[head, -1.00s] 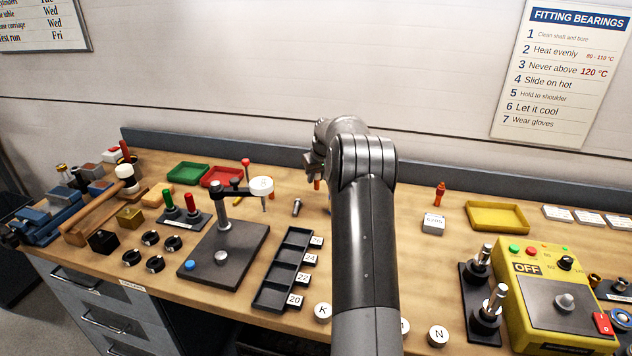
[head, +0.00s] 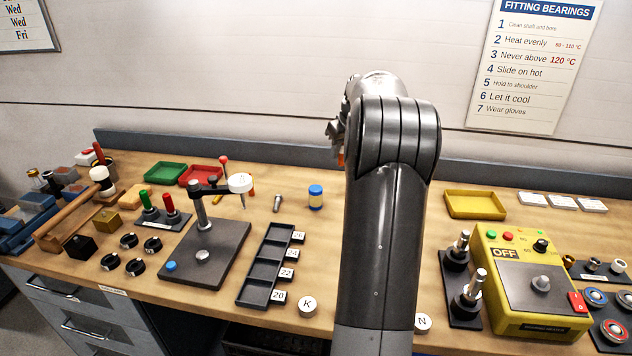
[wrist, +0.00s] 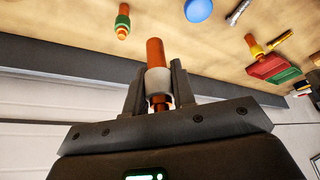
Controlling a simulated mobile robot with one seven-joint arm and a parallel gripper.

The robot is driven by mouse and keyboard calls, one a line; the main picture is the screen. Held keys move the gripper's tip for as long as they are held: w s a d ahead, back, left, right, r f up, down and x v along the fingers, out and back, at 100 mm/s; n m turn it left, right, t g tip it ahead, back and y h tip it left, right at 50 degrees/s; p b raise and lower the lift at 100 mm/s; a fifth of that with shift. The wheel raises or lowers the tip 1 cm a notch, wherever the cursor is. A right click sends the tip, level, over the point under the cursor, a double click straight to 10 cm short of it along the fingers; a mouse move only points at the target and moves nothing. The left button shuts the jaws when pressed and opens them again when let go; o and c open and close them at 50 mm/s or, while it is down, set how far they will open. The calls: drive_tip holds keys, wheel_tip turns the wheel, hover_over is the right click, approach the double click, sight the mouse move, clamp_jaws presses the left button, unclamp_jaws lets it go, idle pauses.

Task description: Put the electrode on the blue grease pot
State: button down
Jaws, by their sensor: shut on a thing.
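My gripper (wrist: 157,82) is shut on an electrode (wrist: 155,52), a copper-coloured rod with a pale grey-white collar, seen between the fingers in the wrist view. In the head view my arm hides most of the gripper, and an orange bit of the electrode (head: 341,158) shows at the arm's left edge. The blue grease pot (head: 316,196) stands upright on the bench, with a blue lid and pale yellow band, left of my arm. Its round blue lid (wrist: 198,10) is at the top of the wrist view, apart from the held electrode.
Another copper rod with a green collar (wrist: 123,22) is on the bench in the wrist view. A yellow tray (head: 475,204) and yellow control box (head: 525,290) are right of my arm. A press stand (head: 205,255) and black slotted tray (head: 268,265) are left.

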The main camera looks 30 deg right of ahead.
drive_tip(key=s+r, duration=0.4)
drive_tip(key=s, duration=0.2)
hover_over(315, 186)
wheel_tip(315, 186, down, 7)
drive_tip(key=shift+f, duration=2.05)
drive_tip(key=shift+f, duration=0.1)
drive_tip(key=c, duration=1.2)
unclamp_jaws()
